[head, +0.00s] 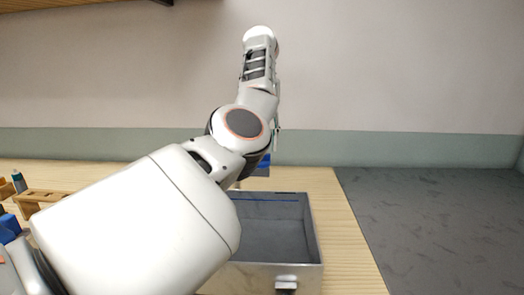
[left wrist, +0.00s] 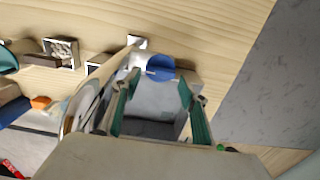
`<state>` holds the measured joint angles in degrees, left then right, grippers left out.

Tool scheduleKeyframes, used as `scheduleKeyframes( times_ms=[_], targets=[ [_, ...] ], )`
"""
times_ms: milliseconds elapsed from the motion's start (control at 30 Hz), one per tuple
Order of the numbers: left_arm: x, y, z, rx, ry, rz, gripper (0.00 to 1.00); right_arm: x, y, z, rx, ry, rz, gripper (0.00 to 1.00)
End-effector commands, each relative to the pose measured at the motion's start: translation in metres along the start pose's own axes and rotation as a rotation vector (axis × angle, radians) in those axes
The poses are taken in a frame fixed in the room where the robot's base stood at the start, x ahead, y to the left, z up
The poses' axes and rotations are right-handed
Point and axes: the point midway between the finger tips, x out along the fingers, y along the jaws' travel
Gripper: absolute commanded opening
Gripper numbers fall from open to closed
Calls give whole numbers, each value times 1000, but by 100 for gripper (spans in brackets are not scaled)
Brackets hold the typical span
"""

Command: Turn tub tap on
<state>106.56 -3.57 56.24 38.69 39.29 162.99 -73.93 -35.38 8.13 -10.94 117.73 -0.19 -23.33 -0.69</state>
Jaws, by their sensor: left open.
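A grey metal tub (head: 314,238) with an open top stands near the right end of the wooden table in the head view. A small metal fitting (head: 286,283) is on its front wall. A blue part (head: 263,161) shows at its far side, partly behind my arm. In the left wrist view a round blue part (left wrist: 160,68) lies just beyond my left gripper (left wrist: 155,92). That gripper is open, its green-padded fingers apart, with a grey surface, likely the tub, below them. In the head view my arm hides most of the gripper. My right gripper is not in view.
A wooden rack (head: 42,197), a dark bottle (head: 18,181) and blue items (head: 9,228) stand at the table's left. The left wrist view shows small holders (left wrist: 62,52) and an orange item (left wrist: 40,102). The table strip right of the tub is bare.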

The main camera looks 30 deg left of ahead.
Motion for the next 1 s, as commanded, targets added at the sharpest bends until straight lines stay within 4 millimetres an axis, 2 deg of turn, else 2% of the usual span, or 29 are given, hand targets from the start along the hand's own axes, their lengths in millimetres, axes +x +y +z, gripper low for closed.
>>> scheduleKeyframes(
  times_ms=[67,200,567,700,1000],
  targets=[
    [15,0,0,-2,4,3,43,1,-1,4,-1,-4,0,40],
    [25,0,0,-1,2,3,43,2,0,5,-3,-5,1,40],
    [28,0,0,0,-1,0,43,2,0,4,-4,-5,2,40],
    [28,0,0,0,-1,0,15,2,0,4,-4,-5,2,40],
    [27,0,0,-18,-1,0,15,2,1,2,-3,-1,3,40]
  ],
)
